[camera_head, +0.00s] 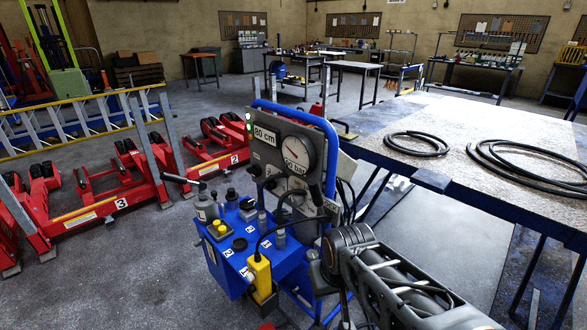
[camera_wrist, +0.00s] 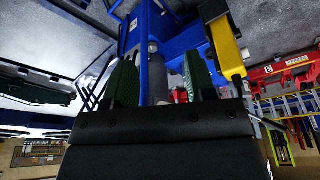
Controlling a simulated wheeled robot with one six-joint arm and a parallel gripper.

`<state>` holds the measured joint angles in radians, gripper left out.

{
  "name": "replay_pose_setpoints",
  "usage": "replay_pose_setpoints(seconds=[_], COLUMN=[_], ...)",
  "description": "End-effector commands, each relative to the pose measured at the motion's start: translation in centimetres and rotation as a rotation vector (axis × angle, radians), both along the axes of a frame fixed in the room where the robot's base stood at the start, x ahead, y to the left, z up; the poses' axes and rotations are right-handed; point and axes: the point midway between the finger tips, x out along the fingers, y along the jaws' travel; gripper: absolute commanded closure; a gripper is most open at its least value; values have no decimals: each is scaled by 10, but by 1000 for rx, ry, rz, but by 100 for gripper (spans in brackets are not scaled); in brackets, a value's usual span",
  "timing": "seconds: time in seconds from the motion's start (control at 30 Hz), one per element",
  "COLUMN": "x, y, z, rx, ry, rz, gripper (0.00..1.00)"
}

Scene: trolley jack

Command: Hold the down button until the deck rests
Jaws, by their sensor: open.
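A blue hydraulic unit (camera_head: 232,262) stands in the middle of the head view. Its grey panel carries a plate reading "80 cm" (camera_head: 265,136) and a round gauge (camera_head: 298,152). A yellow hand control (camera_head: 261,273) on a black cable hangs at its front; it also shows in the wrist view (camera_wrist: 224,45). I cannot make out a down button. A large blue-edged deck-like surface (camera_head: 455,133) is raised at right. My gripper (camera_wrist: 157,62) is open, its green fingers apart near the unit's blue frame, left of the yellow control in the wrist view. In the head view its fingers are hidden.
Black hoses (camera_head: 520,165) lie on the raised surface. Red numbered jacks (camera_head: 105,195) and a yellow ladder-like rail (camera_head: 85,115) stand at left. A yellow-capped fitting (camera_head: 219,229) and dark knobs top the unit. Open grey floor lies at front left.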

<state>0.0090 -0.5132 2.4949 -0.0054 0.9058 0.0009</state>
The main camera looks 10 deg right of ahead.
Motion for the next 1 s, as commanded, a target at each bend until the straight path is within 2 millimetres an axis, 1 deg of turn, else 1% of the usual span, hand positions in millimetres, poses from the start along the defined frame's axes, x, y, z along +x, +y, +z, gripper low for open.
replay_pose_setpoints(seconds=[0.27,0.77,0.8,1.0], x=[0,0,0,0], y=[0,0,0,0], z=[0,0,0,0], rx=[0,0,0,0], ry=[0,0,0,0], rz=[0,0,0,0], gripper=[50,98,100,100])
